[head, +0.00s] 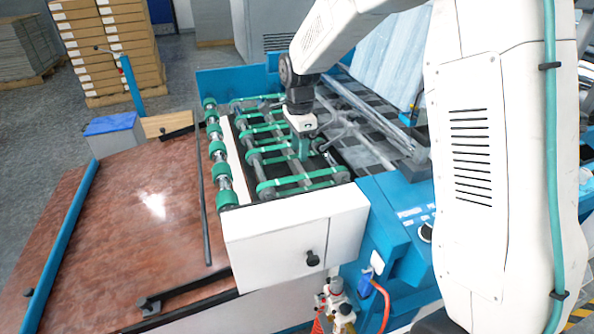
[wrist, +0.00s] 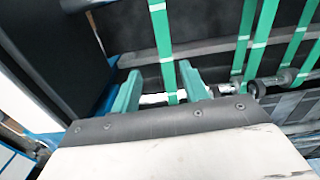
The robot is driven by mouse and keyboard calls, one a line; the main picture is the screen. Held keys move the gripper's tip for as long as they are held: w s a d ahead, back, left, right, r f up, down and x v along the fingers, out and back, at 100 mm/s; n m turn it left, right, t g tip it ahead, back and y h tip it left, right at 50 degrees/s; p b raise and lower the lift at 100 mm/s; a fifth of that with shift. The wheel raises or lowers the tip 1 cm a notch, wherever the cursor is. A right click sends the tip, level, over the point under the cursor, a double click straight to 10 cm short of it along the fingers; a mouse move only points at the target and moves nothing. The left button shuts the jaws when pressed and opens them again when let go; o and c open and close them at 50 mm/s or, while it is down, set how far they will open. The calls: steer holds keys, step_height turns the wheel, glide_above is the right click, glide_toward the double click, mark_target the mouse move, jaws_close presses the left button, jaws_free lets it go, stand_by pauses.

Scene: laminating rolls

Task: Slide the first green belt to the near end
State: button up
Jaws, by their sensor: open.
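Several green belts run across rollers in the machine's open bay. The nearest belt (head: 290,184) in the head view lies beside the white front housing. My gripper (head: 302,154) is over the belts, pointing down. In the wrist view my gripper (wrist: 160,75) is open, its two green fingers apart. The leftmost green belt (wrist: 161,38) there passes between the fingers, with a gap on each side. Contact is not visible. The head view does not clearly show which belt is between the fingers.
More belts (wrist: 245,40) lie to the right in the wrist view. A dark wall (wrist: 45,40) is at its left. In the head view, a row of green rollers (head: 222,170) stands left of the belts, by a reddish table (head: 120,220). The white front housing (head: 290,240) closes the near end.

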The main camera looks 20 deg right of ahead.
mark_target(297, 177)
steer(key=shift+w+a+f+m, duration=0.15)
steer(key=shift+w+f, duration=0.1)
steer(key=shift+f, duration=0.25)
steer(key=shift+w+d+f+m, duration=0.1)
steer(key=shift+w+f+m, duration=0.1)
steer(key=shift+f, duration=0.25)
step_height(297, 177, down, 7)
steer(key=shift+c, duration=0.4)
